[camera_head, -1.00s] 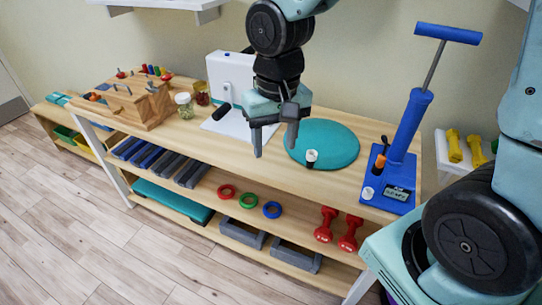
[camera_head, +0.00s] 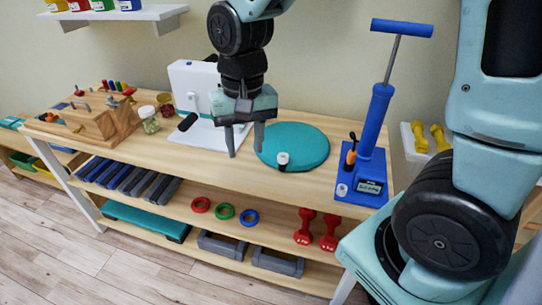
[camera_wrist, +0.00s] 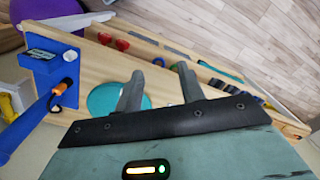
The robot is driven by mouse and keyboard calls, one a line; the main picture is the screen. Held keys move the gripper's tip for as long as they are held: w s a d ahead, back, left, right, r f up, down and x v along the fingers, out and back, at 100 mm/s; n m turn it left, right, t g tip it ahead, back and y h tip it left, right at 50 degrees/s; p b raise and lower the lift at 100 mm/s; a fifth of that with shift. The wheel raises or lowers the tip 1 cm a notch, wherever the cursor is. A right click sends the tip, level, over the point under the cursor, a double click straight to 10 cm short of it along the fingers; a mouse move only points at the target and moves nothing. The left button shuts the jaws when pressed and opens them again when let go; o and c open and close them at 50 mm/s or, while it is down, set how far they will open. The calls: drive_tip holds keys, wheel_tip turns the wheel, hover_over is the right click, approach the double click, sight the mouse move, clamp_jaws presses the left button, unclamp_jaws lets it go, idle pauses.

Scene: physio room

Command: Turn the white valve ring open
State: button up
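A small valve-like piece with a white top (camera_head: 283,158) and a dark lower part stands on the front of the teal round cushion (camera_head: 310,143). A small white knob (camera_head: 342,190) also sits on the base of the blue pump (camera_head: 375,140). I cannot tell for sure which is the valve ring. My gripper (camera_head: 246,150) hangs at the cushion's left edge in the head view, fingers pointing down. Its fingers are apart with nothing between them. In the wrist view my gripper (camera_wrist: 160,70) is also open, with part of the cushion (camera_wrist: 105,98) behind its fingers.
A white panel (camera_head: 197,85) stands on the table left of my gripper. A wooden peg block (camera_head: 100,120) and a glass jar (camera_head: 149,120) are further left. The blue pump's tall handle (camera_head: 402,28) rises at the right. The table front (camera_head: 215,165) is bare.

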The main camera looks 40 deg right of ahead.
drive_tip(key=w+d+f+m+b, duration=0.1)
drive_tip(key=w+d+m+b, duration=0.1)
drive_tip(key=w+d+m, duration=0.7)
drive_tip(key=m+b, duration=0.2)
drive_tip(key=m, duration=0.2)
hover_over(284, 152)
drive_tip(key=shift+h, duration=0.3)
drive_tip(key=f, duration=0.5)
drive_tip(key=f+b, duration=0.1)
drive_tip(key=f, duration=0.5)
drive_tip(key=s+f, duration=0.1)
drive_tip(key=f, duration=0.4)
drive_tip(key=shift+a+f, duration=0.3)
drive_tip(key=shift+a, duration=0.1)
drive_tip(key=c, duration=0.7)
